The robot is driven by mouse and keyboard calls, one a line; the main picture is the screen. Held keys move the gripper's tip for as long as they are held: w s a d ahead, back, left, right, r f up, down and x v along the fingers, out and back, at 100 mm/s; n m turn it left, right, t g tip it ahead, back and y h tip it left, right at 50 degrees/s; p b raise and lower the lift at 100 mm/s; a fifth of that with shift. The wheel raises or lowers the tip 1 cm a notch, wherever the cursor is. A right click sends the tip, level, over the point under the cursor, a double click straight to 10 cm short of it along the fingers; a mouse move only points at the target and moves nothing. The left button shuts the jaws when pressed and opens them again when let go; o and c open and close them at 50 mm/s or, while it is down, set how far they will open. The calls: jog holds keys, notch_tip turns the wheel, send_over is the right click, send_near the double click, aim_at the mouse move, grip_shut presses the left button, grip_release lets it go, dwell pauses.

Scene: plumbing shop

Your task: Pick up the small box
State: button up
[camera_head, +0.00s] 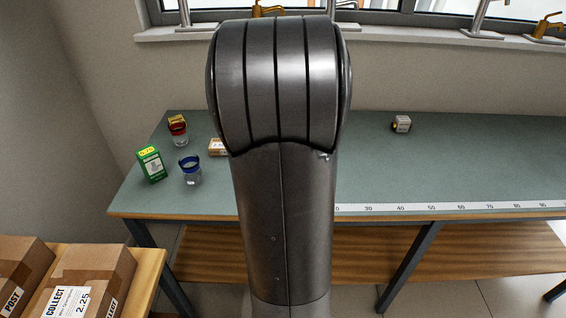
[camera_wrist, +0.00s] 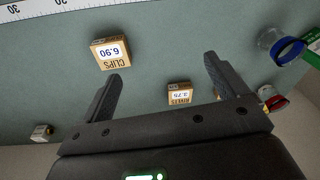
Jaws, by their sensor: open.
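Several small boxes are in view, and I cannot tell which one the task means. In the wrist view, a brown box marked CLIPS 6.90 (camera_wrist: 110,54) lies just past the left fingertip, and a smaller box marked 3.75 (camera_wrist: 180,93) shows between the fingers, farther off. A pale small box (camera_wrist: 41,132) is at lower left; it looks like the one at the back right of the bench (camera_head: 401,124) in the head view. My gripper (camera_wrist: 161,70) is open and empty above the bench. In the head view my arm hides it, and a brown box (camera_head: 217,147) is partly hidden.
A green box (camera_head: 151,165), a blue-lidded jar (camera_head: 191,172), a red-lidded jar (camera_head: 179,134) and a yellowish box (camera_head: 176,120) stand at the left of the bench (camera_head: 450,165). A ruler strip (camera_head: 450,208) runs along its front. Right of my arm is mostly clear.

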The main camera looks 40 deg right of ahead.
jog(key=s+d+f+m+g, duration=0.1)
jog(key=d+f, duration=0.2)
jog(key=d, duration=0.2)
jog(key=s+d+f+m, duration=0.1)
jog(key=s+d+f, duration=0.15)
jog(key=d, duration=0.35)
jog(key=f, duration=1)
jog(key=shift+w+a+f, duration=0.15)
jog(key=shift+w+f, duration=0.1)
jog(key=shift+f, duration=0.1)
jog(key=shift+c, duration=0.3)
jog(key=c, duration=1.1)
